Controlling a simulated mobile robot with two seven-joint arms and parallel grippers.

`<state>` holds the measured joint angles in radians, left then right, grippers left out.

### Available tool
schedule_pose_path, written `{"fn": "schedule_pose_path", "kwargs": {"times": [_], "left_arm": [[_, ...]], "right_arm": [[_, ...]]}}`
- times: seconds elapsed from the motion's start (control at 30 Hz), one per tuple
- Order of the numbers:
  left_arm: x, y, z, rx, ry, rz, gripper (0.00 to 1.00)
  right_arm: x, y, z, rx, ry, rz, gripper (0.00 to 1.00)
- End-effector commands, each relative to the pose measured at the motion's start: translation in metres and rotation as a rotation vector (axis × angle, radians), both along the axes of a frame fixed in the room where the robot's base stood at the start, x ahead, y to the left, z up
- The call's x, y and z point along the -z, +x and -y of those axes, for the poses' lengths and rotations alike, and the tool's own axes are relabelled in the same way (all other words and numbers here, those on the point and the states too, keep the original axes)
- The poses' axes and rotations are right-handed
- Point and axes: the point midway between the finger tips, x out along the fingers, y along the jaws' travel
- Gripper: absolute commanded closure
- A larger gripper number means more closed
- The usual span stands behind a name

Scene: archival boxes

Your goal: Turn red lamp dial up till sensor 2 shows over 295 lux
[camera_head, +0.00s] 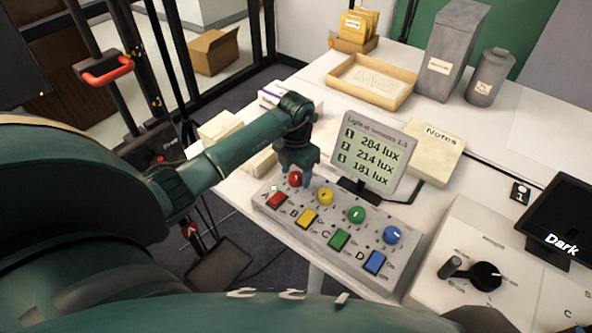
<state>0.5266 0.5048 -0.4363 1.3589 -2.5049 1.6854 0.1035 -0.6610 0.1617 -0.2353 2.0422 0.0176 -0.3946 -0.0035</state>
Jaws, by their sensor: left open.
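The red lamp dial (295,179) is the leftmost knob on the grey control box (322,229), above the red switch marked A. My left gripper (295,172) is directly over the red dial, pointing down, with its fingers around or just above it; I cannot tell if they touch it. The display (368,153) behind the box is headed "Light at sensors 1-3". It reads 284 lux for sensor 1, 214 lux for sensor 2 and 181 lux for sensor 3. My right gripper is not in view.
Yellow (325,196), green (356,214) and blue (392,235) dials sit right of the red one. A Notes box (434,152) stands right of the display. A device with a black knob (486,276) and a screen reading "Dark" (562,218) are at the right.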

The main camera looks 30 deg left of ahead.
Motion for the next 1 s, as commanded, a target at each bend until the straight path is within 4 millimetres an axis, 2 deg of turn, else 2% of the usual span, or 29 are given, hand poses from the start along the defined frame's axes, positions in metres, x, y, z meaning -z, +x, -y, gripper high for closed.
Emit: {"fn": "schedule_pose_path", "kwargs": {"times": [0.27,0.8,1.0], "left_arm": [[0.0017,0.0001,0.0002,0.001,0.0,0.0,0.46],[0.0011,0.0003,0.0002,0.001,-0.001,0.001,0.89],[0.0012,0.0003,-0.0002,0.012,0.0,0.001,0.9]], "right_arm": [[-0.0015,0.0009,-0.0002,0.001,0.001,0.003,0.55],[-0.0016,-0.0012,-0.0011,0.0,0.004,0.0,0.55],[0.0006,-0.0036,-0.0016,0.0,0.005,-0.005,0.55]]}}
